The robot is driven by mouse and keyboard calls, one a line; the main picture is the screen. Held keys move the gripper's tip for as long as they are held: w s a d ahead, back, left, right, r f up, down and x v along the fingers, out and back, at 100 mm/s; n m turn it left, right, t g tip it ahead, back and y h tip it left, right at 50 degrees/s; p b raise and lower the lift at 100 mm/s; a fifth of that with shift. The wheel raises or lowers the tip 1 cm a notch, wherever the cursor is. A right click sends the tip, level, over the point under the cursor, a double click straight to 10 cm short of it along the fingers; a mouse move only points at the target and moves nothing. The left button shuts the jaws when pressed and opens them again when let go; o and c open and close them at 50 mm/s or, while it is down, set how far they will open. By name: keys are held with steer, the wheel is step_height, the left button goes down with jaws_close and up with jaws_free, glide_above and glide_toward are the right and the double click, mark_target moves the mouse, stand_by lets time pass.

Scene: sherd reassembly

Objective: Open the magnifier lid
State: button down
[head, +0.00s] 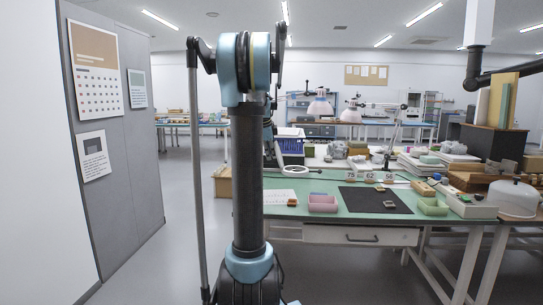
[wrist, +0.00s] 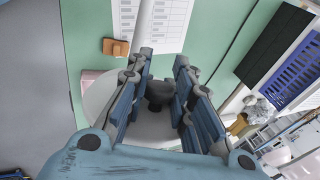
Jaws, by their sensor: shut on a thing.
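In the wrist view, the magnifier lid (wrist: 100,98) is a pale round disc with a dark knob (wrist: 159,88) standing on it. My gripper (wrist: 161,84) has its two blue-grey fingers on either side of this knob and is shut on it. The fingers and palm hide much of the lid, so its tilt is hard to tell. In the head view, the white round magnifier head (head: 293,171) shows just right of my arm column, above the green table. My gripper is mostly hidden behind my arm there.
A blue crate (wrist: 295,76) stands behind the magnifier. A printed sheet (wrist: 172,22) and a brown block (wrist: 115,47) lie near the lid.

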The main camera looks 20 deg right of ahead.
steer(key=shift+w+a, duration=0.1)
steer(key=shift+a, duration=0.05)
steer(key=c, duration=1.4)
jaws_free()
steer(key=shift+r, duration=0.1)
steer(key=v, duration=1.1)
steer(key=shift+a+r, duration=0.15)
steer(key=shift+r, duration=0.15)
